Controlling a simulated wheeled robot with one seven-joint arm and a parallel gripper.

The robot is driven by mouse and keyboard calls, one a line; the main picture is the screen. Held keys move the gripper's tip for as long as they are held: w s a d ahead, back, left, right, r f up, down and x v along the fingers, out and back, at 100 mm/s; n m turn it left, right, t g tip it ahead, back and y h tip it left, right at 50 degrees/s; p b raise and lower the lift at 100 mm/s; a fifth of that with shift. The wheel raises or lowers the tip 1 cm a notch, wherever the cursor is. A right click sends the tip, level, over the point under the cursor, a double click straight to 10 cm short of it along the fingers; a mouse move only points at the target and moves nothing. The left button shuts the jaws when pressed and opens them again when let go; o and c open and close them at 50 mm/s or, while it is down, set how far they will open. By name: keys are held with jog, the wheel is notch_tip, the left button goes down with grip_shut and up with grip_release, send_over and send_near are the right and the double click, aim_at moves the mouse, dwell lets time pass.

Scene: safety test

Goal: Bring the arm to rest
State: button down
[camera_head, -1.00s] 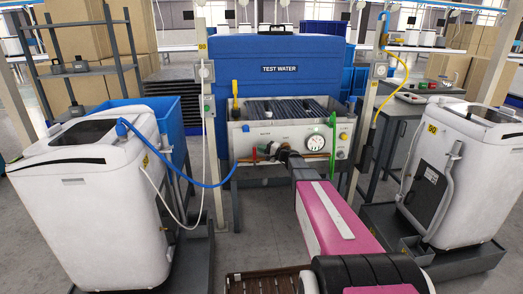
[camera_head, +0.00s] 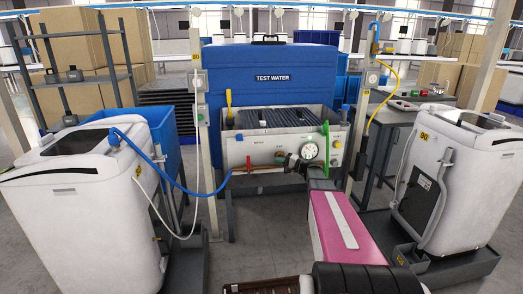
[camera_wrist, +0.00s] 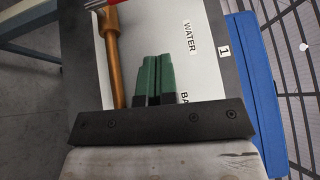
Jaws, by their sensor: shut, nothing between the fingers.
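My arm reaches forward from the bottom of the head view, its pink link ending in a dark wrist. My gripper (camera_head: 286,159) is in front of the lower part of the grey test panel (camera_head: 262,150), just left of the round gauge (camera_head: 309,151). In the wrist view the green fingertips (camera_wrist: 153,78) are closed together with nothing between them. Behind them lies the white panel face with the word WATER. A copper pipe (camera_wrist: 116,65) with a red part at its top runs left of the fingers. I cannot tell whether the fingers touch the panel.
A green handle (camera_head: 326,143) stands right of the gauge. A blue hose (camera_head: 177,180) loops from the left white machine (camera_head: 85,215) to the panel. Another white machine (camera_head: 452,185) stands at the right. A blue TEST WATER tank (camera_head: 273,100) rises behind the panel.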

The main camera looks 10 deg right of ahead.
jog(key=s+a+f+n+g+h, duration=0.25)
jog(key=s+a+f, duration=0.2)
jog(key=s, duration=0.35)
jog(key=s+a+f+n+g+h, duration=0.1)
jog(key=s+a+f+g+h, duration=0.3)
jog(key=s, duration=0.4)
jog(key=s+d+f+n+g+h, duration=0.1)
jog(key=s+h, duration=0.3)
jog(key=s, duration=0.4)
jog(key=s+d+f+n+g+h, duration=0.1)
jog(key=s+f+n+g+h, duration=0.1)
jog(key=s+h, duration=0.3)
jog(key=s, duration=0.4)
jog(key=shift+s+d+f+n+g, duration=0.2)
jog(key=shift+d+f+n+g, duration=0.05)
jog(key=shift+f+n+g, duration=0.1)
